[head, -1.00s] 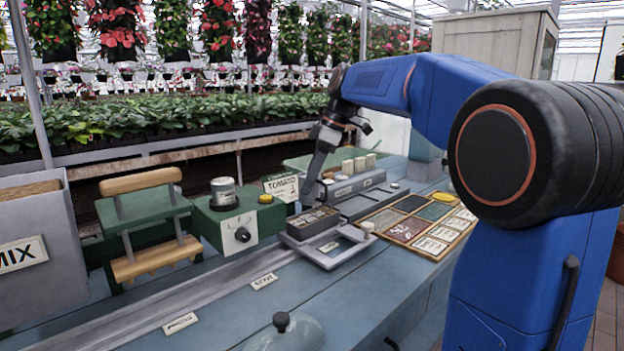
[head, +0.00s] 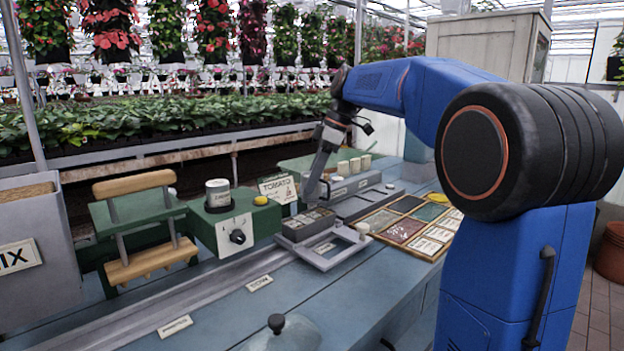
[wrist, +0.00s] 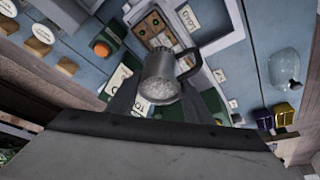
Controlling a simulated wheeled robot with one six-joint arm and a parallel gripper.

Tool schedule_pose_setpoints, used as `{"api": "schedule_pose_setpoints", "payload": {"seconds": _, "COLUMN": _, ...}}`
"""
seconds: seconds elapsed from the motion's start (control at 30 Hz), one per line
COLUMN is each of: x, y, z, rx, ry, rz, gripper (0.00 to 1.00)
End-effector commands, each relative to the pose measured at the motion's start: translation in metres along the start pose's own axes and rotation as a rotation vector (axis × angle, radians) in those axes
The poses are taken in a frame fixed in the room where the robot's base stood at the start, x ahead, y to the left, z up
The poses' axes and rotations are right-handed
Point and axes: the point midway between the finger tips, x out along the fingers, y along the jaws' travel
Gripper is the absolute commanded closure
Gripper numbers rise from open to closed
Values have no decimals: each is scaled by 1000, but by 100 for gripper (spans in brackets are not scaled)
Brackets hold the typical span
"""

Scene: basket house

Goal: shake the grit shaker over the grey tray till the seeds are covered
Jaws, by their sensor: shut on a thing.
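My gripper (wrist: 163,98) is shut on the grit shaker (wrist: 160,82), a grey metal cup with a dark side handle and a pale speckled end facing the wrist camera. The grey tray (wrist: 133,12) has small square cells with brown fill and shows just beyond the shaker in the wrist view. In the head view my gripper (head: 314,188) points down above the grey tray (head: 307,232), near its back edge. The shaker is hard to make out there. I cannot tell how far the seeds in the cells are covered.
A green machine with a dark knob (head: 237,237) and a white-topped can (head: 218,192) stands left of the tray. A wooden-framed box of coloured compartments (head: 402,230) lies to the right. A TOMATO card (head: 279,189) stands behind. The front bench is mostly clear.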

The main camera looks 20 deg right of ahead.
Motion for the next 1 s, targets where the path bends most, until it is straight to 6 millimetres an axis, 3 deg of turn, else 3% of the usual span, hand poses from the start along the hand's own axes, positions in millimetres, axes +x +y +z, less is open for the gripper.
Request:
{"api": "schedule_pose_setpoints", "payload": {"seconds": 0.3, "x": 6, "y": -15, "z": -14, "rx": 0, "ry": 0, "rz": 0, "gripper": 82}}
{"api": "schedule_pose_setpoints", "payload": {"seconds": 0.8, "x": -7, "y": 18, "z": 16, "rx": 2, "ry": 0, "rz": 1, "gripper": 82}}
{"api": "schedule_pose_setpoints", "payload": {"seconds": 1.0, "x": -7, "y": 17, "z": 16, "rx": -1, "ry": 0, "rz": 0, "gripper": 82}}
